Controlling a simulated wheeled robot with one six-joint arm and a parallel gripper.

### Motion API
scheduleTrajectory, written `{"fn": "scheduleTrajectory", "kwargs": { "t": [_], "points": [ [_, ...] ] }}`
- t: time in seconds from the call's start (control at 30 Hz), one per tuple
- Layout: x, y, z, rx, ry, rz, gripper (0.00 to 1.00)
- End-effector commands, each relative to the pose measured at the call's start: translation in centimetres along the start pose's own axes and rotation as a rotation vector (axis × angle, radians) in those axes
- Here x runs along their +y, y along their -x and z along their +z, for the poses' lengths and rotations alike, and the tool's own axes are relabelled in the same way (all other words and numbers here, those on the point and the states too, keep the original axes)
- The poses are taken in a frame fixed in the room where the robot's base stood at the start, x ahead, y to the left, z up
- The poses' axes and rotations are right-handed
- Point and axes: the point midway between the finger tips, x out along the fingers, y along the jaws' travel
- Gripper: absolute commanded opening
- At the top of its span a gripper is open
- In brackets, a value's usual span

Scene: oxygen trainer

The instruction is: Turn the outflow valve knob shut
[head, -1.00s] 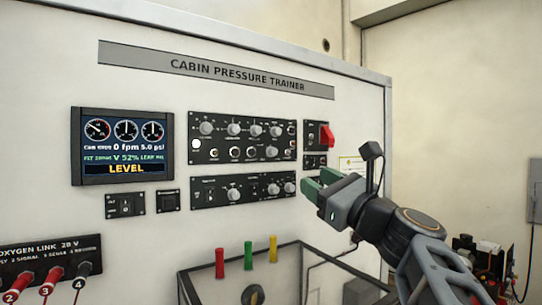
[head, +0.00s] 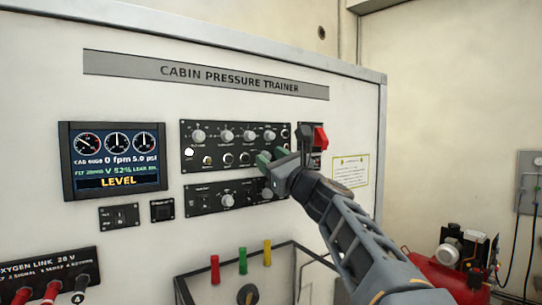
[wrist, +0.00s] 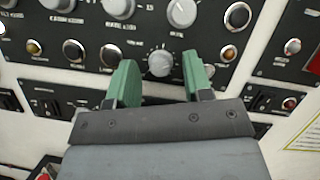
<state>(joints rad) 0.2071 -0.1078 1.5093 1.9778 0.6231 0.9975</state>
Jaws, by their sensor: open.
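My gripper (head: 271,157) is open at the lower right of the upper control panel (head: 217,168). In the wrist view, a light grey round knob (wrist: 161,63) shows between the tips of the two green fingers (wrist: 160,78), with a gap on each side. In the head view my gripper hides this knob. Its label is too small to read, so I cannot confirm that it is the outflow valve knob. The display (head: 115,160) reads LEVEL, 0 fpm, 5.0 psi and V 52%.
Several other knobs (head: 227,136) line the upper panel's top row. A red switch (head: 320,138) stands out to the right of my gripper. A lower panel (head: 205,198) with knobs is just below. Red, green and yellow handles (head: 242,257) stand further down.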

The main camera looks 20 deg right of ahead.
Motion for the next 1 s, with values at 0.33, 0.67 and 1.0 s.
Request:
{"fn": "scheduleTrajectory", "kwargs": {
  "t": [0.33, 0.67, 1.0],
  "points": [
    [0.00, -0.24, -0.07, 0.001, -0.001, 0.000, 0.46],
    [0.00, -0.23, -0.05, 0.000, -0.001, 0.000, 0.15],
    [-0.01, -0.21, -0.08, 0.000, 0.008, 0.003, 0.00]
  ]
}}
